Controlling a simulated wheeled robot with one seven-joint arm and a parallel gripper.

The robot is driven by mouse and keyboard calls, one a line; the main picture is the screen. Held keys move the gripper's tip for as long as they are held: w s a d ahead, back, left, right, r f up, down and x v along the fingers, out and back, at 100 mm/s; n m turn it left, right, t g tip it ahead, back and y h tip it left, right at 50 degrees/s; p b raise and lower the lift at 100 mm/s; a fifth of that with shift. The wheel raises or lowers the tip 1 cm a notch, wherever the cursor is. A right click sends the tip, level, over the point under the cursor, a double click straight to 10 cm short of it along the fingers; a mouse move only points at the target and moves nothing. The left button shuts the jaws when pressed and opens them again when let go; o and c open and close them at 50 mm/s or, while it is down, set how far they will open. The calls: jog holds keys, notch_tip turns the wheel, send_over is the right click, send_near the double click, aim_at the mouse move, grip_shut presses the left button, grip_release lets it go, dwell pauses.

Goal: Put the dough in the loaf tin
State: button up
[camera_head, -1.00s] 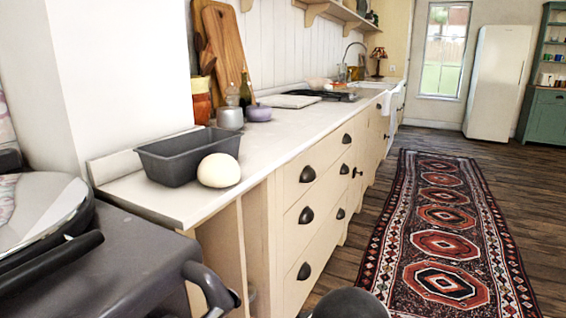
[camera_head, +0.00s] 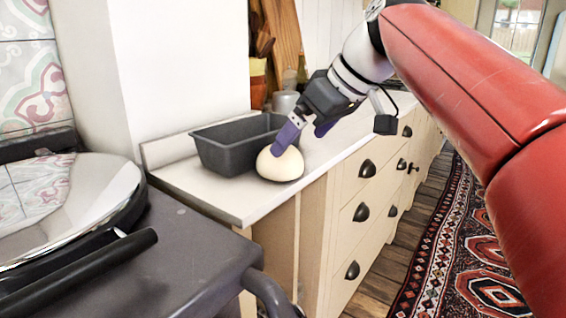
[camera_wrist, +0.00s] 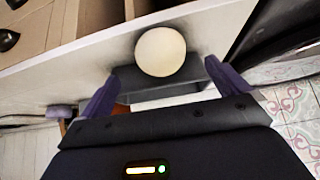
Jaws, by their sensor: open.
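The dough (camera_head: 282,167) is a pale round ball on the counter near its front edge, just in front of the dark grey loaf tin (camera_head: 226,158). The tin stands upright on the counter; in the head view I see no dough in it. My gripper (camera_head: 306,135), with purple fingers, is open and empty over the dough; one finger overlaps the dough's top edge in the head view, and I cannot tell whether they touch. In the wrist view the dough (camera_wrist: 160,51) lies ahead, between the lines of the two spread fingers (camera_wrist: 164,88). The tin is partly hidden behind it.
The white counter (camera_head: 205,192) runs back along the wall. A dark range with a round shiny lid (camera_head: 100,190) stands at the near left. Wooden boards (camera_head: 283,40) and a metal pot (camera_head: 285,102) stand behind the tin. A patterned rug (camera_head: 425,270) lies on the floor.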

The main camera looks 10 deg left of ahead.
aim_at(280, 160)
jog(key=shift+w+a+f+n, duration=0.1)
jog(key=shift+w+a+n, duration=0.15)
jog(key=shift+a, duration=0.4)
jog(key=b+x, duration=0.1)
jog(key=x, duration=0.6)
jog(key=shift+d, duration=0.1)
jog(key=c, duration=1.4)
